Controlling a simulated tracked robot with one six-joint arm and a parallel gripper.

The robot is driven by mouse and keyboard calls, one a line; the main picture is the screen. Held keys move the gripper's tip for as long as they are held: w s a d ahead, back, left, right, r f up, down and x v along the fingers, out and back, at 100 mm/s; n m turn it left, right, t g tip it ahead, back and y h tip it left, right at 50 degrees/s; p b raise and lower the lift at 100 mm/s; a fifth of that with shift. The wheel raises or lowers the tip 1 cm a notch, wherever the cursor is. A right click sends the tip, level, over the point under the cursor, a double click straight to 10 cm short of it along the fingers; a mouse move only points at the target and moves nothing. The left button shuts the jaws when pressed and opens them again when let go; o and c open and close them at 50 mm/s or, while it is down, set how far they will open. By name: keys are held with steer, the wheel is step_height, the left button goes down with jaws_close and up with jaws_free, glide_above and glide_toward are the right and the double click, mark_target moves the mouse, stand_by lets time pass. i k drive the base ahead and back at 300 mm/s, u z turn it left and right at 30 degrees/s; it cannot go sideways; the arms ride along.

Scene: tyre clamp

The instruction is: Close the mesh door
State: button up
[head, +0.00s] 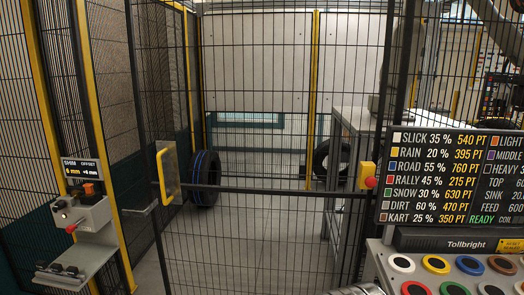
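The mesh door (265,188) is a black-framed wire panel with a dark crossbar, filling the middle of the head view. A yellow handle (162,175) on a pale plate sits near its left edge. A gap shows between that left edge and the yellow post (98,140) at left, so the door looks ajar; its exact angle is hard to tell. My gripper is not clearly in view. A grey metallic piece cut off at the bottom edge may be part of my arm, but I cannot tell.
A yellow box with a red button (368,176) is at the crossbar's right end. A control box (80,215) stands at left. A price board (450,178) and a panel of coloured rings (440,272) fill the lower right. A tyre (205,178) and a table (350,125) show behind the mesh.

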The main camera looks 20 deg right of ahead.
mark_target(170, 186)
steer(key=z, duration=0.2)
steer(key=i, duration=0.95)
steer(key=u, duration=0.05)
steer(key=k, duration=0.65)
steer(key=u, duration=0.35)
steer(key=i, duration=0.65)
steer(key=u, duration=0.55)
steer(key=i, duration=1.05)
steer(key=z, duration=0.3)
